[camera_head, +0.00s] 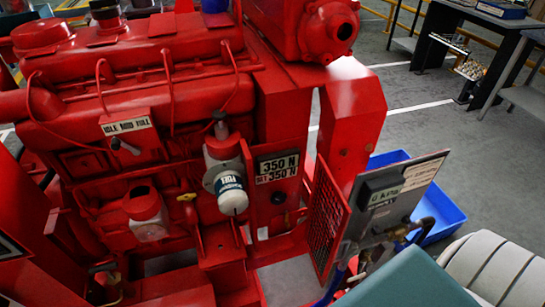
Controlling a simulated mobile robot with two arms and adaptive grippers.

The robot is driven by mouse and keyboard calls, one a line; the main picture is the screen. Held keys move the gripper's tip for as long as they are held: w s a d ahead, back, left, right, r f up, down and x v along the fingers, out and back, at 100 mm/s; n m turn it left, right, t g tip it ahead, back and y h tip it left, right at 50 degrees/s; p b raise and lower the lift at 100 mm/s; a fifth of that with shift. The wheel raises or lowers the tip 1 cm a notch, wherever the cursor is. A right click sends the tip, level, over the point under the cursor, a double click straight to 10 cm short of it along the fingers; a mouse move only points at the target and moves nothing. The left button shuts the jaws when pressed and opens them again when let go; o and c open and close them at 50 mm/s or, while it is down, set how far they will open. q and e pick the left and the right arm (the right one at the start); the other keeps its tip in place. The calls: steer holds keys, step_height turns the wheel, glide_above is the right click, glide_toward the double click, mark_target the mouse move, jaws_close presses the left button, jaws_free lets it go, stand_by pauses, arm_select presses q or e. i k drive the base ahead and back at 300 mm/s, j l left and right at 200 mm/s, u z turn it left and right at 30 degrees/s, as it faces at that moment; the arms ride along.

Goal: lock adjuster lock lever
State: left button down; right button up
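The red diesel pumpset (110,70) fills the left and middle of the head view. A narrow red panel beside the white fuel filter (228,183) carries a force plate (277,168) reading "350 N" and "SET 350 N". Below the plate is a small dark knob or lever (279,196); I cannot tell whether it is the adjuster lock lever or how it is set. Another small lever (124,146) sits under the "IDLE MID FULL" plate (125,124). I cannot make out either gripper.
A red mesh guard (327,222) stands swung out right of the panel. A grey labelled panel (395,190) with dark and blue hardware stands beside it. A blue bin (438,213) lies behind. Teal (410,287) and pale ribbed (495,268) shapes fill the lower right.

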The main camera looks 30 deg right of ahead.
mark_target(287, 224)
steer(key=z, duration=1.15)
steer(key=k, duration=0.2)
